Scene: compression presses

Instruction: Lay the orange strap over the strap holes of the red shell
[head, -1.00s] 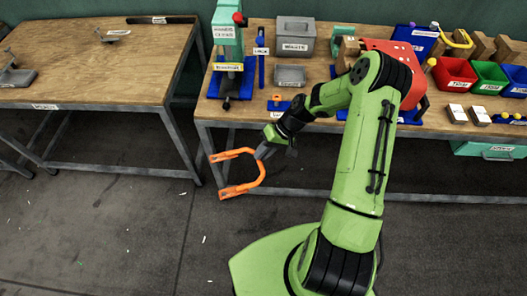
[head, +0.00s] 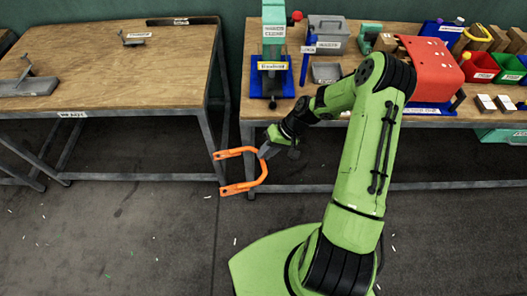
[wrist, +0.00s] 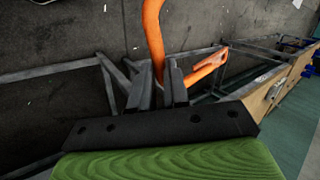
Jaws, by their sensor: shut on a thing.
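The orange strap (head: 263,173) is a U-shaped band with two flat ends pointing left. My gripper (head: 268,152) is shut on the strap at its curved middle and holds it in the air in front of the gap between two benches. In the wrist view the strap (wrist: 153,35) runs up from between the fingers of my gripper (wrist: 160,92), with one arm reaching right. The red shell (head: 431,66) stands on the right bench, behind my arm and partly hidden by it. I cannot make out its strap holes.
The right bench (head: 340,112) carries a green press (head: 274,45) on a blue base, a grey bin (head: 329,32), red and green bins and small blocks. The left bench (head: 110,75) is mostly bare. Open dark floor (head: 120,225) lies in front of both.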

